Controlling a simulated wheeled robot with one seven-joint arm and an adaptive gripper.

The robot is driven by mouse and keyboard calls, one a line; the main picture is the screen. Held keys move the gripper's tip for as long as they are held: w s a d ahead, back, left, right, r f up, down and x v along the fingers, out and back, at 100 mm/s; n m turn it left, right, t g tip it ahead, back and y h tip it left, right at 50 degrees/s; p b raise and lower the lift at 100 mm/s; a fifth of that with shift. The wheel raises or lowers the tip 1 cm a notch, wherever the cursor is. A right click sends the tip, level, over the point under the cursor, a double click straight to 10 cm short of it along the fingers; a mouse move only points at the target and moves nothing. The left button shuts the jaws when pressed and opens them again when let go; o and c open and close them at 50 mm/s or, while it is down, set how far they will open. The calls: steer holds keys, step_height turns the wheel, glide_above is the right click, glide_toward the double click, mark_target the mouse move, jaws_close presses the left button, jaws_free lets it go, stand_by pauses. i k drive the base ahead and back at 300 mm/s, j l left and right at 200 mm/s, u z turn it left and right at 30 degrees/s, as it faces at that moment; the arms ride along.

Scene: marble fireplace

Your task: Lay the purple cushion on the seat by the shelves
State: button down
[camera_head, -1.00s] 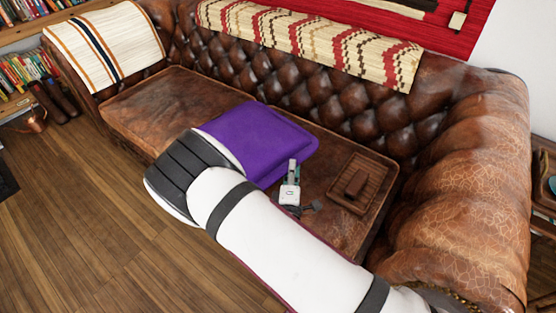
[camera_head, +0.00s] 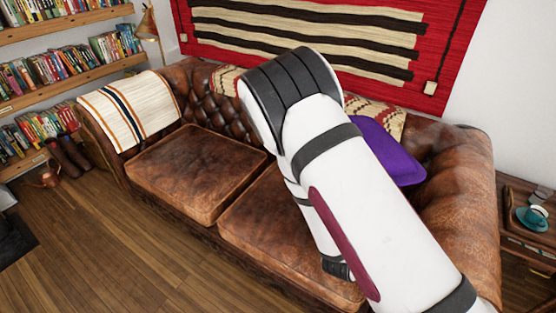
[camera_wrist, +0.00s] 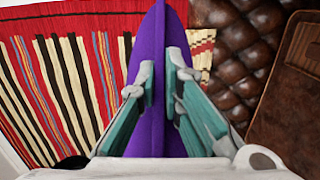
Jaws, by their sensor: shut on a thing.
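My gripper (camera_wrist: 160,75) is shut on the purple cushion (camera_wrist: 154,40), which shows edge-on between the fingers in the wrist view. In the head view part of the cushion (camera_head: 388,152) shows behind my arm, in front of the sofa's right back corner. The arm hides the gripper there. The seat by the shelves (camera_head: 195,172) is the left brown leather seat of the sofa. Its visible top is bare. The right seat (camera_head: 265,225) is partly hidden by my arm.
Bookshelves (camera_head: 70,40) stand at the left. A striped cloth (camera_head: 130,105) covers the sofa's left arm. A patterned throw (camera_head: 390,120) lies over the backrest, below a red wall hanging (camera_head: 330,30). A side table (camera_head: 520,250) with a teal cup stands at the right.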

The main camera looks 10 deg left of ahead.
mark_target(192, 159)
steer(key=i+j+u, duration=0.1)
steer(key=u, duration=0.25)
steer(key=i+j+u, duration=0.1)
steer(key=j+u, duration=0.3)
steer(key=i+u, duration=0.15)
steer(key=u, duration=0.2)
steer(key=i+j+u, duration=0.1)
steer(key=i+j, duration=0.3)
steer(key=i+j+u, duration=0.15)
steer(key=i+j, duration=0.15)
steer(key=i, duration=0.3)
steer(key=i+j+u, duration=0.1)
steer(key=i+j, duration=0.2)
steer(key=i, duration=0.2)
